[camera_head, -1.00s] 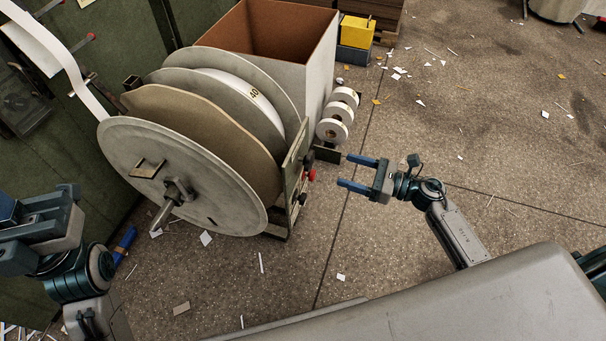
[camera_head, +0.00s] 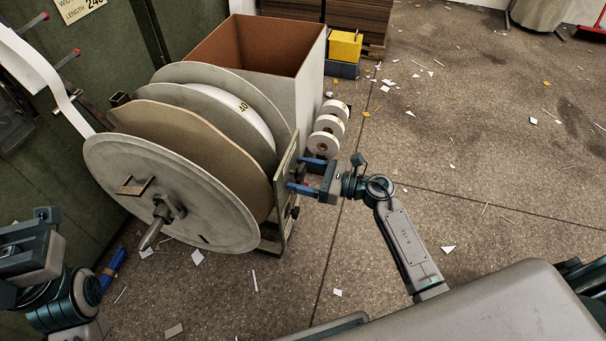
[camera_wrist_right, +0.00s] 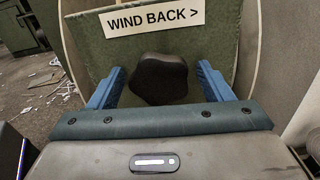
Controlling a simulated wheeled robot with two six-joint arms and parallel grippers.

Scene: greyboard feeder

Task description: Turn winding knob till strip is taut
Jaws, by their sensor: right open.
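The winding knob (camera_wrist_right: 160,78) is black and lobed. In the right wrist view it stands on a green panel below a "WIND BACK >" label (camera_wrist_right: 152,17). My right gripper (camera_head: 298,174) is open, and its blue fingers lie on either side of the knob with gaps showing. In the head view the gripper largely hides the knob area on the stand's bracket. The white strip (camera_head: 38,68) comes from the upper left and bends down behind the big grey reel (camera_head: 170,180). My left gripper (camera_head: 30,240) is at the left edge; its fingers are unclear.
A brown-lined open box (camera_head: 255,50) stands behind the reel. Small white rolls (camera_head: 328,125) sit beside it. A yellow block (camera_head: 345,46) stands farther back. A crank spindle (camera_head: 155,228) sticks out from the reel's front.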

